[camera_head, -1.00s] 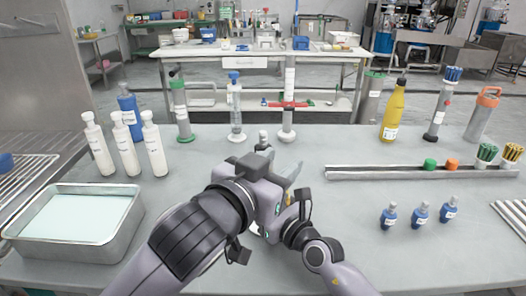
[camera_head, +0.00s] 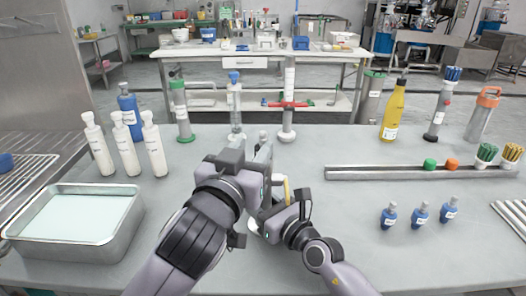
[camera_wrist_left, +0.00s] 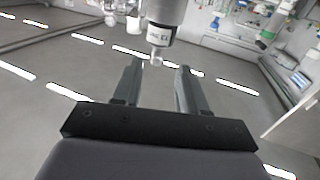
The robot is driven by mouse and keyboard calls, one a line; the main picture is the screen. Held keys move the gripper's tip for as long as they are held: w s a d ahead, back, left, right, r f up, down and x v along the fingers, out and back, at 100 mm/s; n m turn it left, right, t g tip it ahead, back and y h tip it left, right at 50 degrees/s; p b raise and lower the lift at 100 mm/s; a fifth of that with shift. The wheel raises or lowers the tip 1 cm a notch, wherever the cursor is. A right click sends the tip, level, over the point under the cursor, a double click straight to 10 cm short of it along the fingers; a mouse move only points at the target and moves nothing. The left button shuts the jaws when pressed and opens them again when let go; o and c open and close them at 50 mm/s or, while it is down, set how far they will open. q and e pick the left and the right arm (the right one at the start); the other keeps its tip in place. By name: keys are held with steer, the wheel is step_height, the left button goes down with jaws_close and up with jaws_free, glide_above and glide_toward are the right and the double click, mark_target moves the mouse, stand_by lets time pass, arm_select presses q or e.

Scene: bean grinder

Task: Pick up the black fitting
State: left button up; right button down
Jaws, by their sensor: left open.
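My left gripper (camera_head: 265,160) is near the middle of the table, pointing away. In the left wrist view it (camera_wrist_left: 158,75) is open, its two grey fingers apart with nothing gripped. A grey cylinder with a white label (camera_wrist_left: 162,25) and a small pale tip hangs in that view just beyond the fingers. A small grey cap (camera_head: 262,136) shows behind the left gripper in the head view. My right gripper (camera_head: 275,212) is close beside the left one, partly hidden; its jaws are unclear. A small yellow piece (camera_head: 286,188) shows between them. I cannot make out the black fitting.
White bottles (camera_head: 126,145) and a metal tray (camera_head: 75,243) stand at left. A rail (camera_head: 385,174) and three small blue bottles (camera_head: 420,212) are at right. The table between is clear.

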mark_target(262, 137)
arm_select(q)
steer(key=shift+d+r+x, duration=0.1)
steer(key=shift+x, duration=1.35)
steer(key=shift+d+r+x, duration=0.1)
steer(key=shift+x, duration=1.4)
steer(key=shift+s, duration=0.1)
jaws_close()
